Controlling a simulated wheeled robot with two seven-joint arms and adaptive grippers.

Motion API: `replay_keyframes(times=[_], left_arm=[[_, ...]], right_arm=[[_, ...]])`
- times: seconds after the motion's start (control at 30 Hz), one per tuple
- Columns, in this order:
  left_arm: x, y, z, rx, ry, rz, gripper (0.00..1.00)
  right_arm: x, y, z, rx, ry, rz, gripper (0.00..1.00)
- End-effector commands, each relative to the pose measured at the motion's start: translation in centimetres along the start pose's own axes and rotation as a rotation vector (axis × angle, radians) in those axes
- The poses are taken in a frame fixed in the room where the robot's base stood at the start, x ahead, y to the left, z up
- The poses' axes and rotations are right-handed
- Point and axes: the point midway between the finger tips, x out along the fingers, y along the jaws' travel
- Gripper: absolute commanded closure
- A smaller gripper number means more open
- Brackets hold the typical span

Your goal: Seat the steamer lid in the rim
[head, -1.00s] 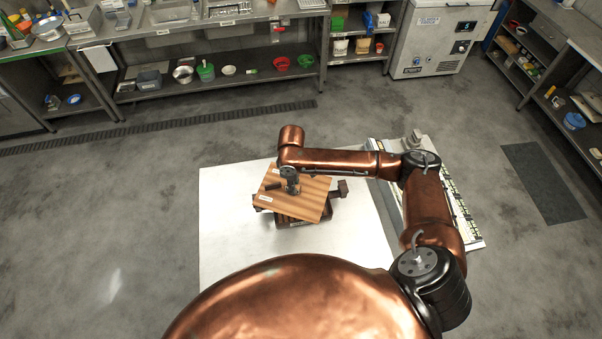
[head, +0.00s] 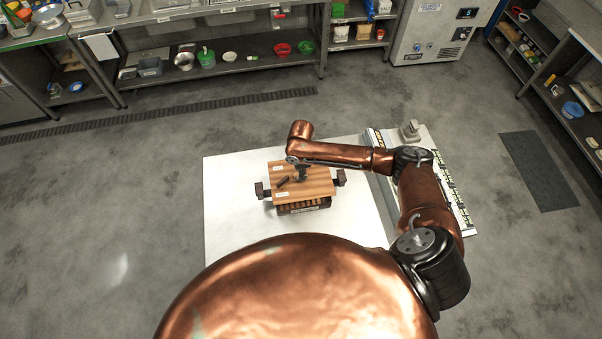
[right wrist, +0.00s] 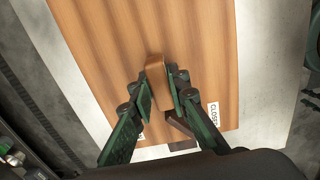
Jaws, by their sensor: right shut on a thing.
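The steamer lid (head: 316,183) is a flat striped wooden board with small white labels and a raised wooden handle (right wrist: 155,68). My right gripper (head: 302,172) is shut on that handle; its two green fingers (right wrist: 161,92) press it from both sides in the right wrist view. The lid lies over the dark brown steamer box (head: 304,208), covering its opening. The box's front wall and two side grips show around the lid. The rim is mostly hidden, so I cannot tell whether the lid sits inside it or above it. My left gripper is out of view.
The box stands on a white tabletop (head: 230,225) with clear room to its left. At the table's right, partly behind my right arm, is a panel (head: 455,200) with a grey block (head: 410,131). Shelves with bowls (head: 184,60) stand at the back.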

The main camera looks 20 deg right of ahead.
Motion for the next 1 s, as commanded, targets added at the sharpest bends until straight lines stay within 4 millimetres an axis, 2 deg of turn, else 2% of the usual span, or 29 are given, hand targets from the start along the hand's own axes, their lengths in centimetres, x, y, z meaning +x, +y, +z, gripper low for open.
replay_keyframes(times=[0.1,0.6,0.8,1.0], left_arm=[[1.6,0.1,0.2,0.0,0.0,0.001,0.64],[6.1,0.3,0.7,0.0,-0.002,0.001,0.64],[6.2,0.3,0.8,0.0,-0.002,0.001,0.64],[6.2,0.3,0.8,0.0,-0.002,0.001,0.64]], right_arm=[[1.4,0.0,0.0,0.0,0.0,0.001,1.0],[5.8,0.0,-0.1,-0.001,0.001,0.0,1.0],[6.8,0.0,-0.1,0.001,0.001,0.0,1.0],[7.1,0.0,-0.1,0.0,0.001,0.0,1.0]])
